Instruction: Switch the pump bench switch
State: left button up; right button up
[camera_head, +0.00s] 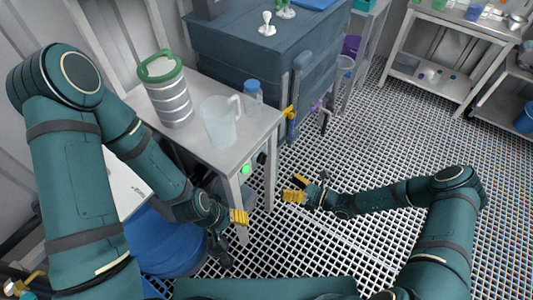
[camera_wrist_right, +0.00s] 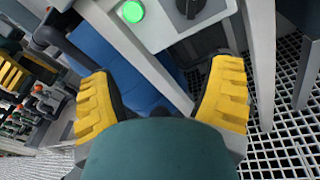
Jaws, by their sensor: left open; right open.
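The pump bench switch is a black rotary knob (camera_wrist_right: 190,8) on a pale panel (camera_wrist_right: 160,30), beside a lit green lamp (camera_wrist_right: 131,11) in the right wrist view. In the head view the knob (camera_head: 262,158) and the green lamp (camera_head: 246,169) show on the bench's front. My right gripper (camera_head: 296,188) is open and empty, in front of the bench and apart from the knob. Its yellow fingers frame the lower part of the right wrist view (camera_wrist_right: 165,95). My left gripper (camera_head: 236,218) is near the bench's front leg; its fingers are open.
On the bench (camera_head: 205,147) stand a ribbed vessel with a green lid (camera_head: 168,90), a clear jug (camera_head: 220,120) and a blue-capped bottle (camera_head: 253,97). A blue drum (camera_head: 165,240) sits below left. A large dark tank (camera_head: 250,50) stands behind. Grating floor (camera_head: 370,130) is open to the right.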

aim_at(264, 160)
jog(key=w+d+m+t, duration=0.2)
jog(key=w+m+t, duration=0.1)
jog(key=w, duration=0.1)
jog(key=shift+h, duration=0.3)
jog(key=b+x, duration=0.2)
jog(key=x, duration=1.1)
jog(key=shift+s+f, duration=0.2)
jog(key=c, duration=1.3)
